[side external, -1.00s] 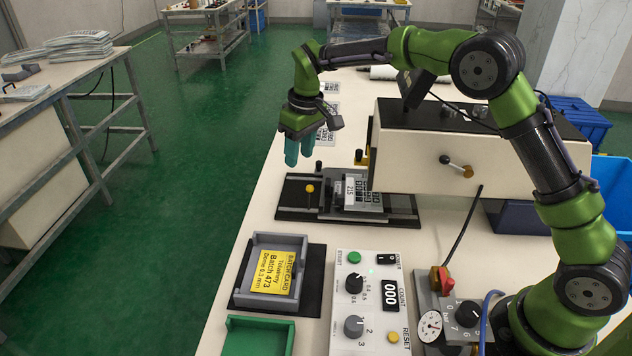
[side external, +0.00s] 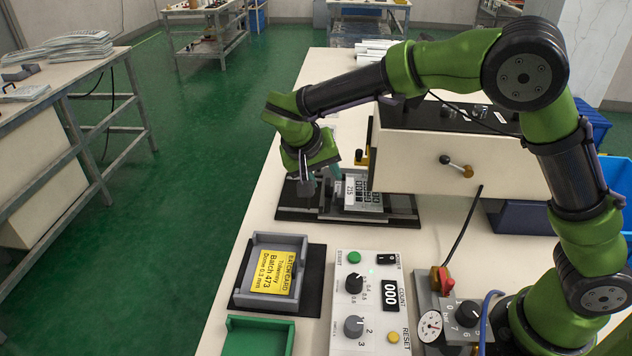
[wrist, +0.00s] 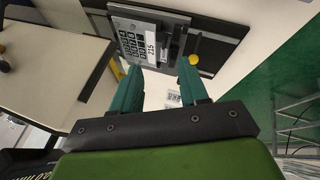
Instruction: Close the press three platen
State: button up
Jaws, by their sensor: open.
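A low black base (side external: 405,217) carries a grey sliding fixture with a keypad panel and a white label reading 215 (side external: 349,190). In the wrist view the keypad panel (wrist: 130,44) lies at the top, and a yellow knob (wrist: 194,61) stands at its right. The arm hides this knob in the side view. Nothing in view is marked as press three, so I cannot tell which part is the platen. My gripper (wrist: 160,80) is open and empty. Its teal fingers point toward the fixture, with the right fingertip close to the knob in the picture; contact cannot be told.
In front are a grey tray with a yellow batch card (side external: 273,272), a control panel (side external: 345,320) and a green tray (side external: 258,337). The bench's left edge drops to the floor.

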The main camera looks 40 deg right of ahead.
jog(key=shift+s+a+r+n, duration=0.1)
jog(key=shift+s+a+n, duration=0.05)
jog(key=shift+a, duration=0.3)
jog(key=shift+s+a+r+n, duration=0.1)
jog(key=shift+s+a+n, duration=0.05)
jog(key=shift+a, duration=0.3)
